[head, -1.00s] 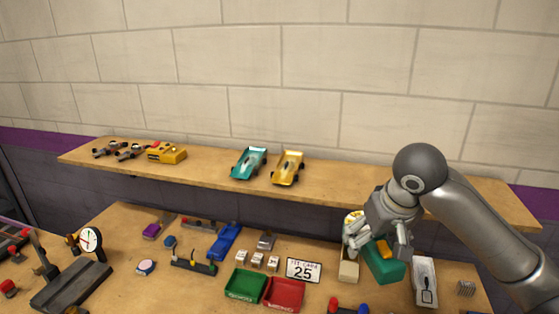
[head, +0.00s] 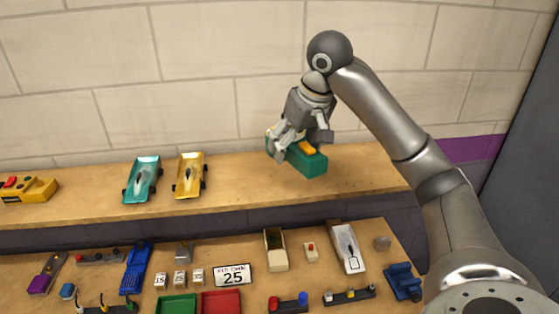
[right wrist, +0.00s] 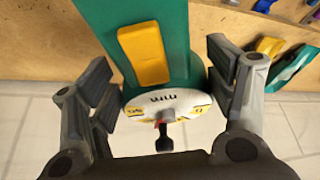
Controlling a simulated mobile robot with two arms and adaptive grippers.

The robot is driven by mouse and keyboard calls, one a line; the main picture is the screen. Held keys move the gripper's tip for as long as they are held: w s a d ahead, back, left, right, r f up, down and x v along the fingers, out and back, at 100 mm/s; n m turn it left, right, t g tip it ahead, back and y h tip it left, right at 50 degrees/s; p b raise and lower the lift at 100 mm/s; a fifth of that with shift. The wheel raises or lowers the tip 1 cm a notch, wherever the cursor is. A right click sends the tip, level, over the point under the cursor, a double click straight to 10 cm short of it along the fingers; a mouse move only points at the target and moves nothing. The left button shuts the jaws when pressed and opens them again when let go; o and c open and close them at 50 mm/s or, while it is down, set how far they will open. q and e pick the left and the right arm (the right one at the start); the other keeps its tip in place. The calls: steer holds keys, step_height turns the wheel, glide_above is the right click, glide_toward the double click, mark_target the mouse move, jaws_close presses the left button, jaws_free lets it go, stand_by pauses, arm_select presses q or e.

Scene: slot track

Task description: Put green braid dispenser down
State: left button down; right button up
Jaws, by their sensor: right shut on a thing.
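The green braid dispenser (head: 311,166) is a green block with an orange-yellow part on top. It also shows in the right wrist view (right wrist: 183,22), with a white dial-like disc at its end. My right gripper (head: 298,146) is shut on it, one finger on each side, at the right part of the upper wooden shelf (head: 240,196). I cannot tell whether its underside touches the shelf. My fingers hide part of it in the head view. My left gripper is not in view.
A teal car (head: 143,180) and a yellow car (head: 189,176) stand on the shelf to the left. The shelf is clear between the yellow car and the dispenser, and to its right. The lower bench (head: 210,255) holds trays, cars and small parts.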

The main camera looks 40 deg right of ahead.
mark_target(293, 143)
steer(key=w+d+f, duration=0.1)
steer(key=w+d, duration=0.1)
steer(key=w+d+f, duration=0.1)
steer(key=w, duration=0.1)
steer(key=shift+w+f, duration=0.1)
steer(key=shift+f, duration=0.2)
steer(key=w+d+f+p, duration=0.1)
steer(key=w+d+f, duration=0.1)
steer(key=w+d+f+p, duration=0.2)
steer(key=shift+d+f, duration=0.15)
steer(key=shift+f, duration=0.2)
steer(key=shift+w+d+f, duration=0.1)
steer(key=shift+d+f, duration=0.1)
steer(key=shift+f, duration=0.15)
steer(key=shift+w+d+f+p, duration=0.25)
steer(key=shift+w+f+p, duration=0.2)
steer(key=shift+f, duration=0.15)
step_height(293, 143, down, 3)
steer(key=shift+r+p, duration=0.15)
steer(key=shift+p, duration=0.85)
steer(key=shift+d+f, duration=0.1)
steer(key=shift+f, duration=0.3)
steer(key=o, duration=1)
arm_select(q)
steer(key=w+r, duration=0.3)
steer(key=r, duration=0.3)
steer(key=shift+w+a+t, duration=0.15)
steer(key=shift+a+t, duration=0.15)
arm_select(e)
steer(key=shift+o, duration=0.7)
